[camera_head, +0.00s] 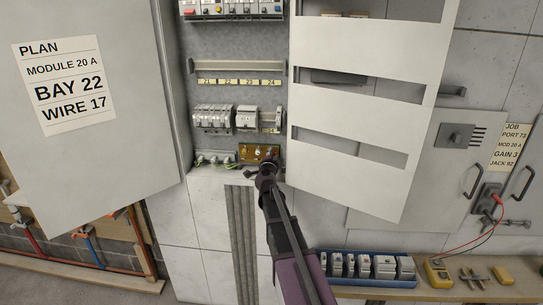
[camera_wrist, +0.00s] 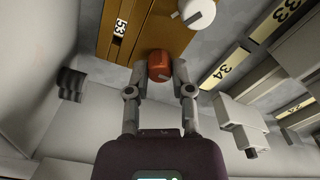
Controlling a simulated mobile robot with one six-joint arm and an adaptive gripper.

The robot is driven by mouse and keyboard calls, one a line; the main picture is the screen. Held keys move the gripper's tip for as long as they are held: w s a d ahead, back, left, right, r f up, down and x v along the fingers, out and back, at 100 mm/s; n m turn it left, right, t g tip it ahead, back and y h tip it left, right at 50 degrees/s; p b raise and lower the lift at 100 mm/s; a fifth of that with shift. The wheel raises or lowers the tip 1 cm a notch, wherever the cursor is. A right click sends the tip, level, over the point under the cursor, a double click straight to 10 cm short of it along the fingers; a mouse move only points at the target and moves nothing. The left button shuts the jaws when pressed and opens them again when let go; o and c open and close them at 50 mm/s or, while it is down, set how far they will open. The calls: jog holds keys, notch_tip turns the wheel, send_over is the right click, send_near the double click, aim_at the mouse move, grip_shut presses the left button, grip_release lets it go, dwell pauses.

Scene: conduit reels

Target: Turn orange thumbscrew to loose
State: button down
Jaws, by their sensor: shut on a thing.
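The orange thumbscrew (camera_wrist: 159,66) is a round reddish-orange knob on a brown, brass-like block (camera_wrist: 130,35). In the wrist view it sits between the fingertips of my gripper (camera_wrist: 160,84), which is shut on it. A white knob (camera_wrist: 194,13) stands on the same block, up and to the right, apart from my fingers. In the head view my gripper (camera_head: 267,170) reaches the brass block (camera_head: 259,152) low in the open cabinet, and my arm hides the orange thumbscrew there.
The perforated white cover panel (camera_head: 365,90) hangs close to the right of my arm. A row of breakers (camera_head: 213,118) is above left. Cable glands (camera_head: 213,160) are left of the block. A blue tray of modules (camera_head: 366,282) stands on the bench at lower right.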

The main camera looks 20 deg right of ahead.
jog(key=shift+w, duration=0.1)
jog(key=c, duration=0.5)
grip_release()
jog(key=v, duration=1.2)
jog(key=shift+a, duration=0.1)
